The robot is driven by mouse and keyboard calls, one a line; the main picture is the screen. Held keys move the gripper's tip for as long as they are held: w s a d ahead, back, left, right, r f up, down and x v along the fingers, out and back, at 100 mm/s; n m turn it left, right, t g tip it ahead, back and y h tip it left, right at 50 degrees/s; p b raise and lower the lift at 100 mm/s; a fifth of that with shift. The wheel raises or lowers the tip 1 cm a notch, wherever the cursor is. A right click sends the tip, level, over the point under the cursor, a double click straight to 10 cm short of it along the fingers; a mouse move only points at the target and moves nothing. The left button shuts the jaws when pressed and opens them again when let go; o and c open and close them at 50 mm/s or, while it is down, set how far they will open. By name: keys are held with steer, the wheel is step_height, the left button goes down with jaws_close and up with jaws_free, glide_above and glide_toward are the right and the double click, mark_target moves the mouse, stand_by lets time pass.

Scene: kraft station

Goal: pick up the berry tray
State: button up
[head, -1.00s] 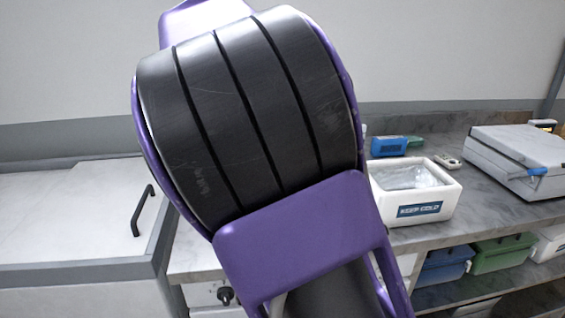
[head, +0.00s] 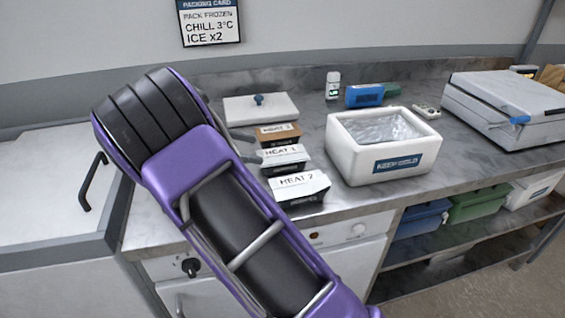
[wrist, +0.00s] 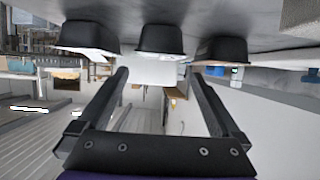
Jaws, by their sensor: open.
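Three small black trays with paper-labelled tops stand in a row on the counter in the head view: a brown-topped one (head: 278,133) at the back, HEAT 1 (head: 284,158) in the middle and HEAT 2 (head: 299,188) in front. No label reads as berry, so I cannot tell which is the berry tray. My gripper (wrist: 157,85) is open and empty, its two dark fingers spread. The wrist picture is upside down. It shows the three trays beyond the fingertips, the middle one (wrist: 161,40) roughly between them. In the head view, the fingers partly show left of the trays.
A white foam box (head: 340,160) marked KEEP COLD stands right of the trays. A white lid with a blue knob (head: 260,108) lies behind them. A blue device (head: 364,95), a small bottle (head: 333,86) and a grey lidded machine (head: 505,105) stand farther back and right.

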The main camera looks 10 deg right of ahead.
mark_target(280, 155)
steer(key=x, duration=0.9)
steer(key=shift+s+d+f+b, duration=0.1)
steer(key=shift+d+f+b, duration=0.1)
steer(key=shift+b, duration=0.15)
steer(key=c, duration=1.2)
